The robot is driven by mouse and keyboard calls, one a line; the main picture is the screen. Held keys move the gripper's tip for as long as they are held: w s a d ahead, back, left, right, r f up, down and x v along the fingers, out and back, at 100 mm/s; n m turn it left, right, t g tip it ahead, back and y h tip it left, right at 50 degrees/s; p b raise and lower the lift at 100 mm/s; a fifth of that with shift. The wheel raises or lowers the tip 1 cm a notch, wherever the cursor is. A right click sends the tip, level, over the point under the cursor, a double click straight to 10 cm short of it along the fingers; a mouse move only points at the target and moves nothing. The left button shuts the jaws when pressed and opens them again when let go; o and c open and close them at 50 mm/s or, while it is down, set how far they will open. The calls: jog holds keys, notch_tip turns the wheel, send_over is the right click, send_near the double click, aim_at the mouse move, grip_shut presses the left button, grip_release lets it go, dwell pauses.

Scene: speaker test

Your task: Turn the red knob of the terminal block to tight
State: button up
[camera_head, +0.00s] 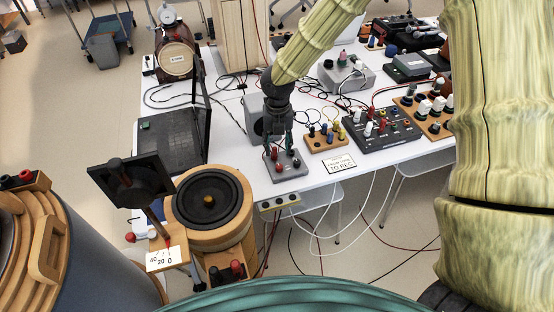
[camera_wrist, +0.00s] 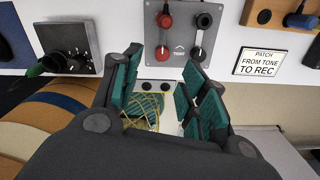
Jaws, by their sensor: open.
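The terminal block (camera_wrist: 181,36) is a grey plate near the table's front edge. It carries a red knob (camera_wrist: 164,20) and a black knob (camera_wrist: 204,20), with a red post and a black post lower down. A small mark reading like "TIGHT" is printed between the lower posts. The block (camera_head: 289,171) also shows in the head view, just below my gripper (camera_head: 280,142). In the wrist view my gripper (camera_wrist: 164,76) is open and empty. Its green-padded fingers are apart and short of the knobs in the picture. I cannot tell the gap to the knobs.
A wooden board with posts (camera_head: 326,138) and a black switch box (camera_head: 382,137) stand to the right. A card reading "PATCH FROM TONE TO REC" (camera_wrist: 269,62) lies right of the block. A round speaker (camera_head: 209,200) stands front left. A grey dial box (camera_wrist: 68,48) shows left.

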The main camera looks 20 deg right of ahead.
aim_at(279, 165)
jog(key=f, duration=0.3)
jog(key=f+p, duration=0.1)
jog(key=f, duration=0.5)
jog(key=shift+d+f, duration=0.15)
jog(key=shift+d, duration=0.1)
grip_shut()
